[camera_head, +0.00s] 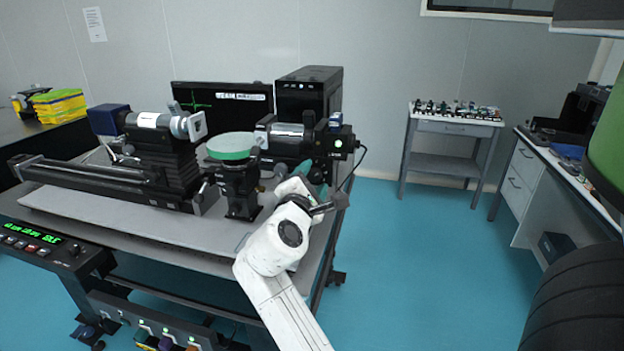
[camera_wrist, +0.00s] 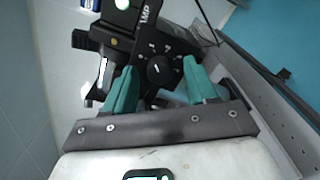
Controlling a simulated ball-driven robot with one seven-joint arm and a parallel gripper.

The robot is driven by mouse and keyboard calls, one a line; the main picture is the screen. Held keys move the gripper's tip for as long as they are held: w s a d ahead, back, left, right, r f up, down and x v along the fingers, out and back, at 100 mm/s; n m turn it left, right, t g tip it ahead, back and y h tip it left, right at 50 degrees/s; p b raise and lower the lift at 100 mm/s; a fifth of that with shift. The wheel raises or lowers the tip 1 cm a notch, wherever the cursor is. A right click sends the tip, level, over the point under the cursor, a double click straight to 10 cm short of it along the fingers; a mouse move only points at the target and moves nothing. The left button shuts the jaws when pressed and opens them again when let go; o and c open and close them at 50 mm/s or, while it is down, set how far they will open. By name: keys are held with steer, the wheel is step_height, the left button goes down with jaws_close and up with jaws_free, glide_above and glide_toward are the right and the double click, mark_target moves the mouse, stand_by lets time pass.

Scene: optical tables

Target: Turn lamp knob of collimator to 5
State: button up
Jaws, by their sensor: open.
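The lamp knob (camera_wrist: 160,68) is a black round dial with white marks around it. In the wrist view it sits between the two teal fingers of my gripper (camera_wrist: 158,82), which is open, with a gap on both sides. "AMP" lettering shows above the dial, and the number the knob points to is too small to read. The collimator (camera_head: 300,138) is the black and silver unit at the right end of the optical table in the head view. My gripper (camera_head: 320,188) is beside its lower right, and its fingers are mostly hidden there.
A green-topped round stage (camera_head: 230,148) stands left of the collimator on the optical table (camera_head: 130,225). Another black optical unit (camera_head: 155,150) is further left. A monitor (camera_head: 225,100) and computer (camera_head: 308,95) are behind. The blue floor (camera_head: 430,270) to the right is clear.

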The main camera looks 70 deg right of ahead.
steer(key=c, duration=1.1)
steer(key=shift+o, duration=0.2)
steer(key=shift+f+m, duration=0.1)
steer(key=shift+m, duration=0.2)
